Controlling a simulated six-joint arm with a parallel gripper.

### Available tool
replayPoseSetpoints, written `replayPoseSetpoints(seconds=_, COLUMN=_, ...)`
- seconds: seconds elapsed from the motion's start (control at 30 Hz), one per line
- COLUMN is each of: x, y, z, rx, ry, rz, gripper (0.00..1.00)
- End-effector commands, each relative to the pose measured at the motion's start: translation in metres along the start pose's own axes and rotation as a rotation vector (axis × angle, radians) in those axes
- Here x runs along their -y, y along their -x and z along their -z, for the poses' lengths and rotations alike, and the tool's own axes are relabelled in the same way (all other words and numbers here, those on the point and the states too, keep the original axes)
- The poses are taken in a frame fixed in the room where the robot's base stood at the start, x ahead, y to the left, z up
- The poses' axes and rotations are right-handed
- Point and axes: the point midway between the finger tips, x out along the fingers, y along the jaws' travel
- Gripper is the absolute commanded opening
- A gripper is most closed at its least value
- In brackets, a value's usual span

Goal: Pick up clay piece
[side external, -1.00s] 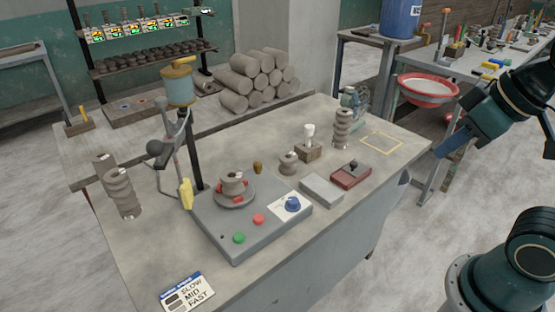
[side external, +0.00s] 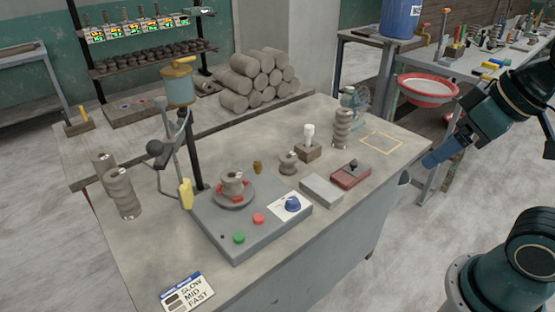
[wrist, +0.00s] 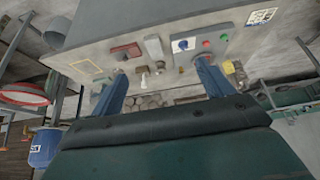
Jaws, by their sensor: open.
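A brown-grey clay piece (side external: 232,182) sits on the round wheel head (side external: 247,197) of a grey wheel unit, with red pads around its foot. A smaller clay piece (side external: 288,163) stands on the table behind the unit. Clay stacks stand at the table's left (side external: 123,193) and back right (side external: 342,128). Which one the task means, I cannot tell. My gripper (side external: 428,162) is off the table's right edge, apart from all the clay. In the wrist view my gripper (wrist: 162,70) shows two blue fingers spread apart with nothing between them.
The wheel unit (side external: 262,240) has red and green buttons and a blue knob (side external: 293,204). A grey block (side external: 321,191) and a dark red box (side external: 351,175) lie right of it. A post with a yellow-handled arm (side external: 186,193) rises at its left. The front right tabletop is bare.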

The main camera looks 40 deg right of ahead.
Motion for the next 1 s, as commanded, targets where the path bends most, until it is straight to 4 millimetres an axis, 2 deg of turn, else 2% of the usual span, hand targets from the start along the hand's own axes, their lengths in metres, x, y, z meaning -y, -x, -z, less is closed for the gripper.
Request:
replayPoseSetpoints(seconds=0.17, x=0.0, y=0.001, z=0.002, rx=0.002, ry=0.008, rz=0.001, gripper=0.79)
replayPoseSetpoints(seconds=0.37, x=0.002, y=0.003, z=0.02, rx=0.02, ry=0.071, rz=0.006, gripper=0.79)
replayPoseSetpoints(seconds=0.57, x=0.008, y=0.006, z=0.057, rx=0.056, ry=0.21, rz=0.02, gripper=0.79)
replayPoseSetpoints(seconds=0.73, x=0.015, y=0.004, z=0.096, rx=0.091, ry=0.359, rz=0.039, gripper=0.79)
replayPoseSetpoints(seconds=1.0, x=0.03, y=-0.011, z=0.156, rx=0.146, ry=0.595, rz=0.077, gripper=0.79)
